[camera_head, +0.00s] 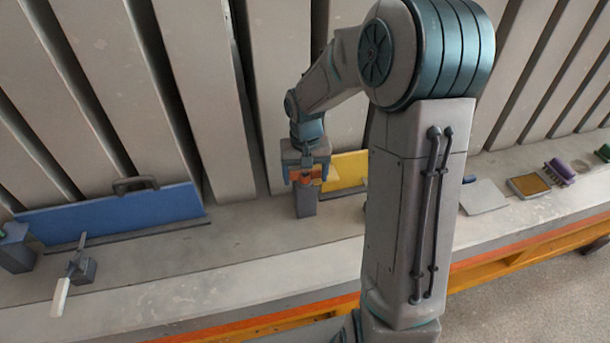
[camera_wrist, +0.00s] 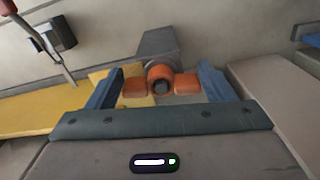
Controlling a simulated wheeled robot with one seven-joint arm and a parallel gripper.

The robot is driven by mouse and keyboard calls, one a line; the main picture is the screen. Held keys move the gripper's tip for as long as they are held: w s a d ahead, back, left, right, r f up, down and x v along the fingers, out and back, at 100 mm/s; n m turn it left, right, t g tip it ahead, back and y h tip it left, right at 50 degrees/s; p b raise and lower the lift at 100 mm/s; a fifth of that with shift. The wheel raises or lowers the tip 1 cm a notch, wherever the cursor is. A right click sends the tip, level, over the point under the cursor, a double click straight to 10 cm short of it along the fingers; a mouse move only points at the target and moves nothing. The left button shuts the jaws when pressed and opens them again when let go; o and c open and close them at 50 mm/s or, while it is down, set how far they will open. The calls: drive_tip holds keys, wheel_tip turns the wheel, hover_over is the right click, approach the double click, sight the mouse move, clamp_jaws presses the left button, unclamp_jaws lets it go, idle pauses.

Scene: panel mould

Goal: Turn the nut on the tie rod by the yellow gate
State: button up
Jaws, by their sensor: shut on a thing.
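The orange winged nut (camera_wrist: 159,73) sits on the tie rod, whose dark round end (camera_wrist: 160,87) shows in its middle. In the wrist view its two wings point left and right between my blue fingers. My gripper (camera_wrist: 159,80) is shut on the nut, one finger at each wing. In the head view my gripper (camera_head: 306,176) hangs over a grey block (camera_head: 305,207), and the orange nut (camera_head: 303,173) is partly hidden by it. The yellow gate (camera_head: 346,169) stands just right of the nut; it also shows at the left of the wrist view (camera_wrist: 40,113).
A blue gate (camera_head: 110,214) with a dark handle stands at left, near a white-handled lever (camera_head: 61,296) on a grey block. Grey upright panels rise behind. A grey plate (camera_head: 483,196), a tray (camera_head: 528,186) and a purple brush (camera_head: 560,171) lie at right. The front ledge is largely clear.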

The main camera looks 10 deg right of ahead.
sight(308, 177)
drive_tip(key=shift+d+r+n+p, duration=0.15)
drive_tip(key=shift+n+p, duration=0.3)
drive_tip(key=shift+n, duration=0.45)
drive_tip(key=shift+d+f+n, duration=0.1)
drive_tip(key=shift+f+n, duration=0.1)
drive_tip(key=shift+n, duration=0.6)
drive_tip(key=shift+d+r+n+p, duration=0.1)
drive_tip(key=shift+r+n+p, duration=0.05)
drive_tip(key=shift+n+p, duration=0.6)
drive_tip(key=shift+n, duration=1.05)
drive_tip(key=o, duration=1.1)
wheel_tip(308, 177, up, 14)
drive_tip(key=shift+f+b, duration=0.25)
drive_tip(key=shift+b, duration=0.3)
